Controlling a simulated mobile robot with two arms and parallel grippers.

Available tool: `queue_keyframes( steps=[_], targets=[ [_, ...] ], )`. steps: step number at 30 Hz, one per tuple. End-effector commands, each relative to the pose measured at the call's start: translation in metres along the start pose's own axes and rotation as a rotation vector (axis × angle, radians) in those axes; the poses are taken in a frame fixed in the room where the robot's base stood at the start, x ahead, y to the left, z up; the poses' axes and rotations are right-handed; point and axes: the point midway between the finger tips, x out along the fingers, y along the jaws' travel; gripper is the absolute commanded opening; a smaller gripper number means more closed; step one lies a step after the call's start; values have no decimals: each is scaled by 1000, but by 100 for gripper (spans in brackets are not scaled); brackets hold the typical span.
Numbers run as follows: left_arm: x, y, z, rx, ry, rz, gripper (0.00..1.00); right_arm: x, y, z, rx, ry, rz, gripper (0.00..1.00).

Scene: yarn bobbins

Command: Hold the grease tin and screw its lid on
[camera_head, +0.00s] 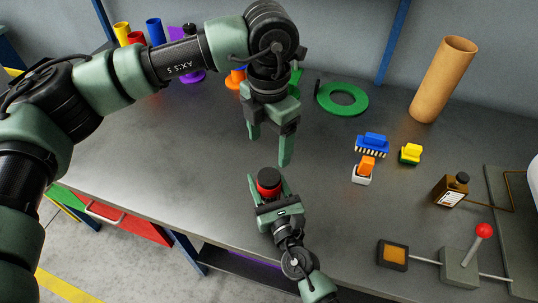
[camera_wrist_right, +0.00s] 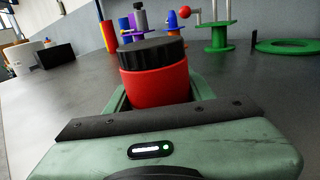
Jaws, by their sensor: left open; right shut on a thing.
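The red grease tin (camera_head: 268,185) has its black ribbed lid (camera_head: 268,174) on top. In the right wrist view the tin (camera_wrist_right: 156,86) leans slightly in the picture, and the lid (camera_wrist_right: 151,54) covers its mouth. I cannot tell how tightly the lid sits. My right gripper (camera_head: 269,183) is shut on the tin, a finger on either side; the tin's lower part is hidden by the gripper. My left gripper (camera_head: 270,148) is open and empty, fingers pointing down, above and a little behind the lid in the head view, apart from it.
A red-knobbed lever (camera_head: 461,265) is at front right. Colored bobbins (camera_head: 155,32) stand behind.

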Motion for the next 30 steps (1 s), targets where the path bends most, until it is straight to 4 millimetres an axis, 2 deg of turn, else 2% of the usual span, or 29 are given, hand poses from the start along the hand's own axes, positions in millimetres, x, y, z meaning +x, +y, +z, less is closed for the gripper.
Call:
queue_keyframes(
  steps=[4,13,14,16,26,30],
  targets=[
    [-12,0,0,0,-1,0,74,0,0,0,0,0,0,0],
    [-14,0,0,0,0,0,74,0,0,0,0,0,0,0],
    [-14,0,0,0,0,0,74,0,0,0,0,0,0,58],
    [-14,0,0,0,0,0,74,0,0,0,0,0,0,78],
    [-14,0,0,0,0,-1,74,-1,0,0,0,0,0,78],
    [-11,0,0,0,0,-1,74,-14,0,-2,0,2,0,78]
  ],
)
